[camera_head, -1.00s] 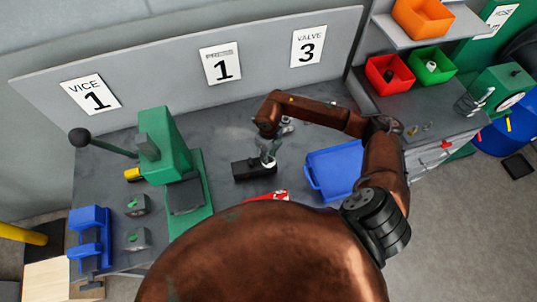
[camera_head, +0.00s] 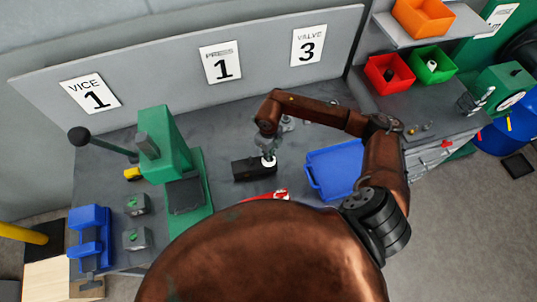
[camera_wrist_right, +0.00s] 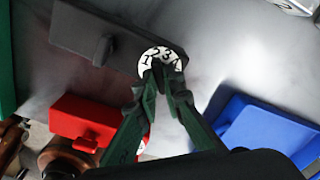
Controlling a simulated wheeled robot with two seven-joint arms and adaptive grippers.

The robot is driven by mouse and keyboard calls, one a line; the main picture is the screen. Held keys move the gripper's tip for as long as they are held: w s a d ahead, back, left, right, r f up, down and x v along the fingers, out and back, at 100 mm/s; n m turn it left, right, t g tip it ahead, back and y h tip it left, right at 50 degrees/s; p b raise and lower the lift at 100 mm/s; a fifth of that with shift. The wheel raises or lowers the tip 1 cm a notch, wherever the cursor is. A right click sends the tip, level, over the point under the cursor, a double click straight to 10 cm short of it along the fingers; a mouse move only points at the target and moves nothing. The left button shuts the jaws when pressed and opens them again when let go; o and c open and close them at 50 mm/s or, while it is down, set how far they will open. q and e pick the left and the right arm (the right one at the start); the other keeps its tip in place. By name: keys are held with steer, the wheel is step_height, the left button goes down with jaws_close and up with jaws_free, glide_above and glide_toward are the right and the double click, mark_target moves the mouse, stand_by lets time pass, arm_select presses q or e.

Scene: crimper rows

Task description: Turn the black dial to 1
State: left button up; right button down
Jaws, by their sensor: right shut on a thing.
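The black dial box (camera_head: 246,171) lies on the grey bench, and a white disc (camera_head: 269,161) sits at its right end. In the head view the right gripper (camera_head: 268,153) points down at the disc. My left gripper is out of view.
A red box (camera_wrist_right: 90,121) stands close beside the black one, partly hidden by my body in the head view. A blue tray (camera_head: 335,170) is to the right. A green press (camera_head: 165,150) stands to the left, with a blue vice (camera_head: 90,232) beyond it.

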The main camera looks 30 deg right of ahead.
steer(key=n+b, duration=0.2)
steer(key=b, duration=0.2)
steer(key=n+b, duration=0.3)
steer(key=b, duration=0.1)
steer(key=shift+f+n, duration=0.2)
steer(key=shift+n, duration=0.1)
steer(key=shift+r+n+b, duration=0.2)
steer(key=shift+n+b, duration=1)
steer(key=shift+b, duration=0.25)
steer(key=c, duration=2)
jaws_free()
steer(key=shift+c, duration=0.2)
steer(key=shift+r, duration=0.1)
step_height(320, 180, up, 12)
